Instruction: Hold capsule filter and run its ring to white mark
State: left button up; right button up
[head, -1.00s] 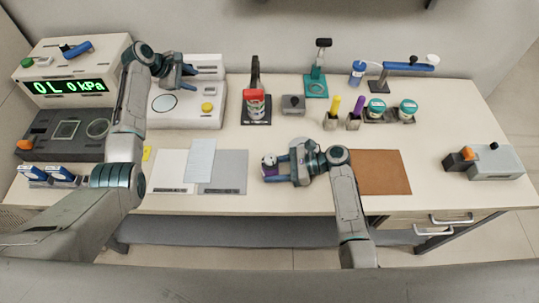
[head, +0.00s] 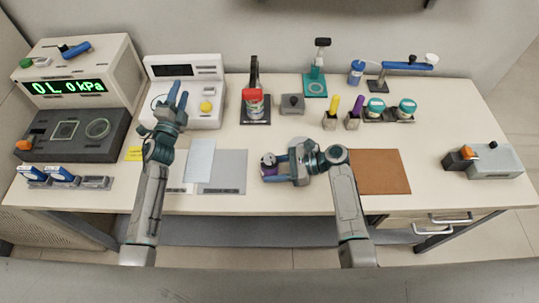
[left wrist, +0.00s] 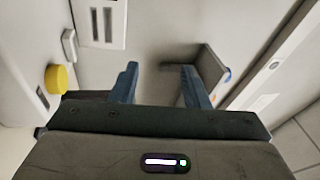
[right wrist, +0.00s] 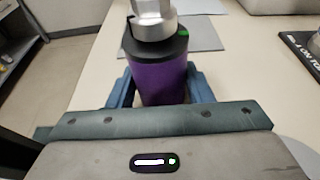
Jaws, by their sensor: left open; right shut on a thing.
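The capsule filter (head: 267,161) has a purple body, a dark ring and a silver-white top. My right gripper (head: 277,170) is shut on its purple body at the front middle of the table, right of the grey mat. In the right wrist view the filter (right wrist: 163,82) stands upright between the fingers, with a small green mark on the dark ring (right wrist: 157,48). I cannot make out a white mark. My left gripper (head: 178,95) is open and empty, well to the left of the filter, over the front of the white device. Its open fingers also show in the left wrist view (left wrist: 160,84).
The white device (head: 212,68) with a yellow knob stands beside the left gripper. Light sheets and a grey mat (head: 228,183) lie between the two grippers. A red-topped item on a stand (head: 253,100) is behind the filter. A brown mat (head: 382,172) lies to the right.

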pick_arm(q)
jog(key=s+d+f+m+g+h, duration=0.2)
jog(key=s+d+m+g+h, duration=0.2)
jog(key=s+d+m+h, duration=0.9)
jog(key=m+g+y, duration=0.1)
jog(key=m+g, duration=0.7)
jog(key=m, duration=0.8)
send_near(266, 158)
jog(key=x, duration=1.1)
jog(key=shift+d+f, duration=0.1)
jog(key=shift+c, duration=0.2)
jog(key=c, duration=0.7)
